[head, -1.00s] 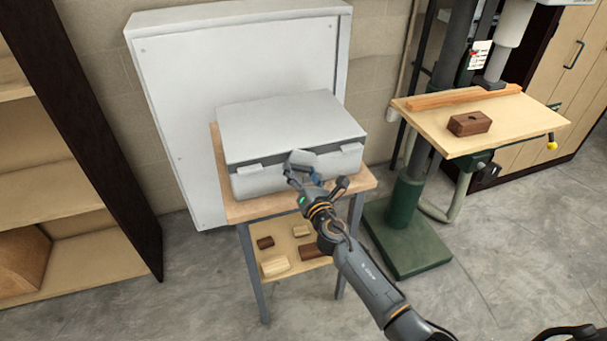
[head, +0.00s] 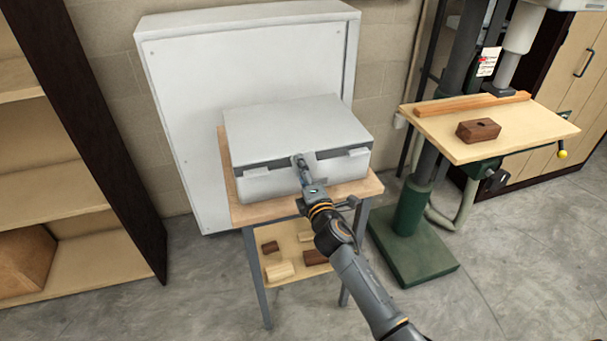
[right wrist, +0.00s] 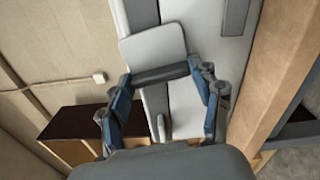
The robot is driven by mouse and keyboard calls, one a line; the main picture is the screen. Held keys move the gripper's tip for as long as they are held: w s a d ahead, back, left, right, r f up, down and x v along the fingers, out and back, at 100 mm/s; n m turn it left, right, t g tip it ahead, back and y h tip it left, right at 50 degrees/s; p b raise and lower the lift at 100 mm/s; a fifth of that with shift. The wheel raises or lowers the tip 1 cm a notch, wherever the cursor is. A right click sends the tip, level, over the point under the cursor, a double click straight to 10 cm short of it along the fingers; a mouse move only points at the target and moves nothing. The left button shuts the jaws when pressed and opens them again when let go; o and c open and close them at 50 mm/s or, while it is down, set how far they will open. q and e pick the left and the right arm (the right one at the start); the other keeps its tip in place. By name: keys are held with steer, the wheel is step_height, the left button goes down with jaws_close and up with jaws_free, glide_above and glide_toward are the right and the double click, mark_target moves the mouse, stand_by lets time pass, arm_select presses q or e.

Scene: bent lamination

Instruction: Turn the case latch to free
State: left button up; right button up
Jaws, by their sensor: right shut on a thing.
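The light grey case (head: 290,123) lies closed on a small wooden table, with a dark seam along its front. My right gripper (head: 301,163) is at the middle of that front and hides most of what it holds in the head view. In the right wrist view the right gripper (right wrist: 160,74) is shut on the case latch (right wrist: 153,46), a pale rounded plate with a dark bar between the fingertips. The plate looks tilted relative to the case seam. My left gripper is not in view.
Pale tabs (head: 343,153) sit on either side of the latch. The table (head: 362,188) has a lower shelf with several wood blocks. A large grey panel (head: 250,55) stands behind. A drill press table (head: 535,125) is at right, shelves (head: 60,205) at left.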

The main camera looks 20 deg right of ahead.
steer(key=shift+r+m, duration=0.25)
steer(key=shift+m, duration=0.75)
steer(key=o, duration=1.2)
steer(key=shift+c, duration=0.2)
steer(key=s, duration=1.2)
steer(key=shift+d, duration=0.2)
steer(key=shift+f, duration=0.1)
